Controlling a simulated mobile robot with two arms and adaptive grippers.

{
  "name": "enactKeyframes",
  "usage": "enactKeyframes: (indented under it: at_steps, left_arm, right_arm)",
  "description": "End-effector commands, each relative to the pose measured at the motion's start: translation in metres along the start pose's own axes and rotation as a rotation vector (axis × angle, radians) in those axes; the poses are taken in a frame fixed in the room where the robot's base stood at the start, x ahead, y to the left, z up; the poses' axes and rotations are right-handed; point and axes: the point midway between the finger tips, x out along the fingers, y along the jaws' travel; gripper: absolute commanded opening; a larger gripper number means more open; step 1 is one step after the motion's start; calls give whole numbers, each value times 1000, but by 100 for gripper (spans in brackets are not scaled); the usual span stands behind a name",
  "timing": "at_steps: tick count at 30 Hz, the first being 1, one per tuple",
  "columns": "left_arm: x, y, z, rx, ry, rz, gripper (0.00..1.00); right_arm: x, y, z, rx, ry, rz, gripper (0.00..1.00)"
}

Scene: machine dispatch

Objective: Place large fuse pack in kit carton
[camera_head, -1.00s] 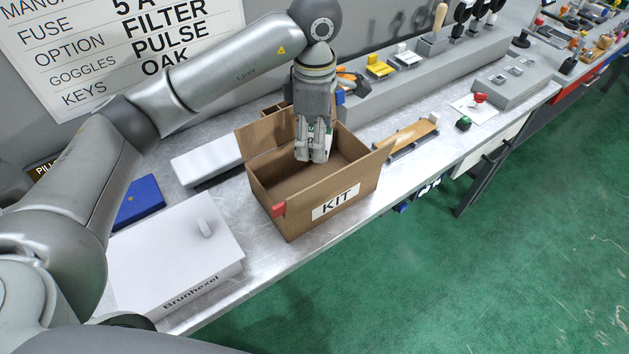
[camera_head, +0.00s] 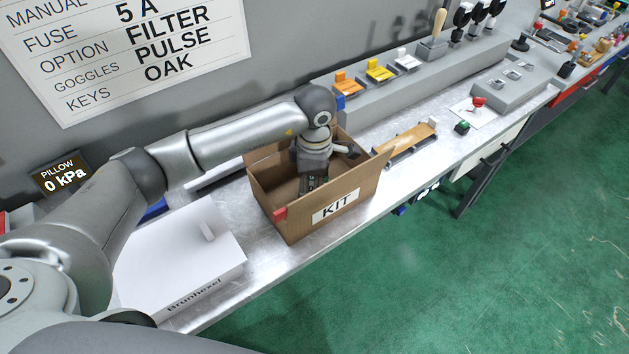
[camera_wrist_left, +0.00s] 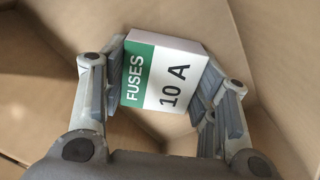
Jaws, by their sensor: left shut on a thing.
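The kit carton (camera_head: 279,212) is an open brown cardboard box with a KIT label on its front, standing on the bench. My left gripper (camera_head: 308,186) reaches down inside it from above. In the left wrist view, the left gripper (camera_wrist_left: 165,100) is shut on a fuse pack (camera_wrist_left: 165,72), a white and green box reading "FUSES 10 A". Cardboard walls surround the pack there. In the head view the pack is hidden by the gripper and carton. I cannot tell whether it touches the carton floor. My right gripper is not in view.
A white Brunhexel box (camera_head: 180,262) stands left of the carton. A wooden-topped piece (camera_head: 405,138) lies to its right. A grey stand with coloured switches (camera_head: 430,72) runs behind. The wall sign (camera_head: 125,50) reads "FUSE 5 A". The bench's front edge is close to the carton.

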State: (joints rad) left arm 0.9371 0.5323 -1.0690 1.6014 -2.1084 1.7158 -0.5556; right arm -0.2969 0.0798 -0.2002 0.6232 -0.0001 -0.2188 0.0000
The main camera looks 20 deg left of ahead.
Motion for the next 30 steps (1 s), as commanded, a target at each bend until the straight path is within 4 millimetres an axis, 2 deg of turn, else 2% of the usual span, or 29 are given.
enactKeyframes:
  at_steps: [9, 10, 15, 25, 28, 30]
  left_arm:
    - [4, 1, 0, 1, 0, 2, 28]
    - [3, 1, 0, 1, 0, 2, 57]
    - [2, 0, 0, 1, 0, 1, 76]
    - [1, 0, 0, 1, -1, 1, 76]
    - [-4, 1, 0, 1, -1, 2, 76]
    - [-12, 2, 1, 2, -3, 5, 76]
  right_arm:
    - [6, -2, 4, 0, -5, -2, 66]
    - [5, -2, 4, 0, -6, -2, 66]
    - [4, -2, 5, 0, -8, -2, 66]
    - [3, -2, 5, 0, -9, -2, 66]
    - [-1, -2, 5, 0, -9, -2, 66]
    - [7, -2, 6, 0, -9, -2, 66]
